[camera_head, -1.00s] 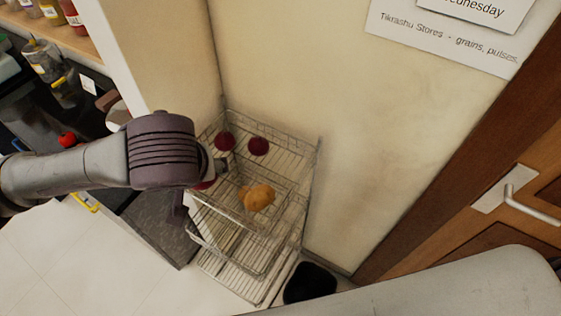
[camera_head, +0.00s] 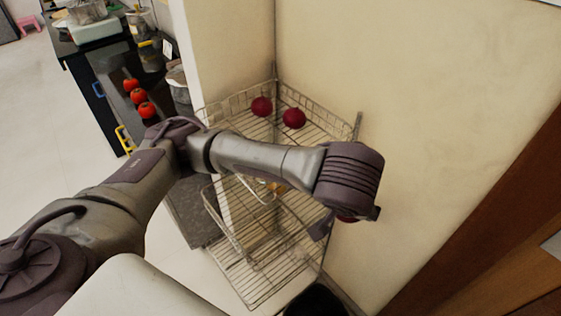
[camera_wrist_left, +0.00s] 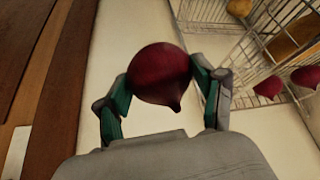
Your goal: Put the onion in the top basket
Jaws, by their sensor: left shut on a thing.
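In the left wrist view my left gripper (camera_wrist_left: 163,90) is shut on a dark red onion (camera_wrist_left: 160,72), its pointed tip toward the palm. The gripper (camera_head: 340,222) is mostly hidden there. The top basket (camera_head: 235,103) is a wire tray against the wall, with two red onions (camera_head: 262,106) (camera_head: 294,118) at its back. My forearm crosses in front of it and hides its front. My right gripper is not in view.
A lower wire basket (camera_head: 235,252) stands beneath; a yellow-brown item (camera_head: 276,187) shows partly behind my arm. A counter with several tomatoes (camera_head: 138,97) is at left. The wall (camera_head: 430,100) is close on the right, with a dark bin (camera_head: 315,300) below.

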